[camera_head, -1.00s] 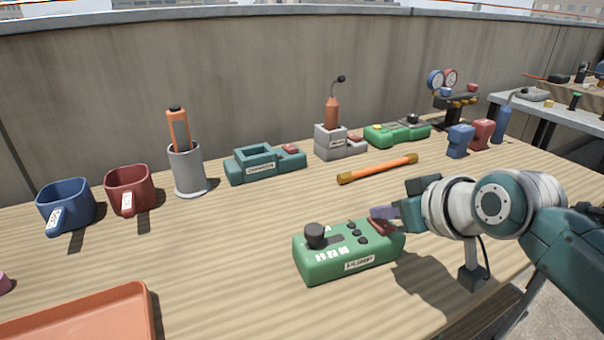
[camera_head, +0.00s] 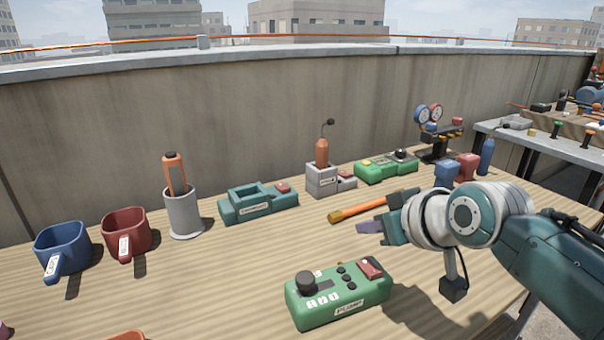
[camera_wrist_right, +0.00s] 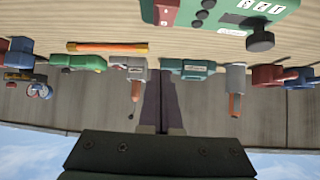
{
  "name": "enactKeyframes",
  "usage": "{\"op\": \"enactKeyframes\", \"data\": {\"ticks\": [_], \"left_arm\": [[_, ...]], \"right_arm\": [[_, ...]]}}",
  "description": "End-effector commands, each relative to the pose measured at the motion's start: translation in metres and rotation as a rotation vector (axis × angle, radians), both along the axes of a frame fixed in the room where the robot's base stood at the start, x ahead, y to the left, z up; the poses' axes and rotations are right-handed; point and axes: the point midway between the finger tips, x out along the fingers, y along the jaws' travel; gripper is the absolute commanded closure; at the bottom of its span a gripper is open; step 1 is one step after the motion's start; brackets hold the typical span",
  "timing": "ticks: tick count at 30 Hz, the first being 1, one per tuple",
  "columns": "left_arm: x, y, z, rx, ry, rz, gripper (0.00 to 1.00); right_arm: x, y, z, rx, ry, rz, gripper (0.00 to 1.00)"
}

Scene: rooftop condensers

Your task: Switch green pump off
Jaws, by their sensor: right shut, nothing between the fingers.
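The green pump box (camera_head: 338,297) sits on the wooden table near the front, labelled PUMP. It has a black knob (camera_head: 306,281) at its left, small black buttons in the middle and a red rocker switch (camera_head: 370,268) at its right end. The box also shows upside down at the top of the right wrist view (camera_wrist_right: 225,14), with the red switch (camera_wrist_right: 166,12) at its left end. My right gripper (camera_head: 368,227) is shut and empty, above and behind the red switch and apart from it. My left gripper is not in view.
Behind stand a blue mug (camera_head: 62,248), a red mug (camera_head: 126,235), a grey holder (camera_head: 184,213), a teal box (camera_head: 258,204), a grey torch stand (camera_head: 322,180) and another green box (camera_head: 386,167). An orange bar (camera_head: 360,208) lies beyond my right gripper. The front-left table is mostly clear.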

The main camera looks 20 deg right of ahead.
Motion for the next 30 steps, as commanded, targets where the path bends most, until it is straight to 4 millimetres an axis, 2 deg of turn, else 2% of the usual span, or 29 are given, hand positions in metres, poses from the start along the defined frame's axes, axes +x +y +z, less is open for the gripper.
{"op": "enactKeyframes", "data": {"ticks": [1, 3, 12, 18, 30], "left_arm": [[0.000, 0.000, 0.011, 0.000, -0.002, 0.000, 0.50], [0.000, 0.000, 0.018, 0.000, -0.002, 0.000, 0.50], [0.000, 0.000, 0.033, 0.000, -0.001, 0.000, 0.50], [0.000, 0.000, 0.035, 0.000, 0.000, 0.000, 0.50], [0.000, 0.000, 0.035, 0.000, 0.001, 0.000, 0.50]], "right_arm": [[-0.010, 0.000, 0.015, -0.004, -0.001, 0.000, 1.00], [-0.020, 0.000, 0.027, -0.004, -0.001, 0.000, 1.00], [-0.053, 0.001, 0.066, -0.003, -0.001, 0.000, 1.00], [-0.060, 0.002, 0.074, -0.001, 0.000, 0.000, 1.00], [-0.061, 0.002, 0.073, -0.001, 0.000, -0.001, 1.00]]}}
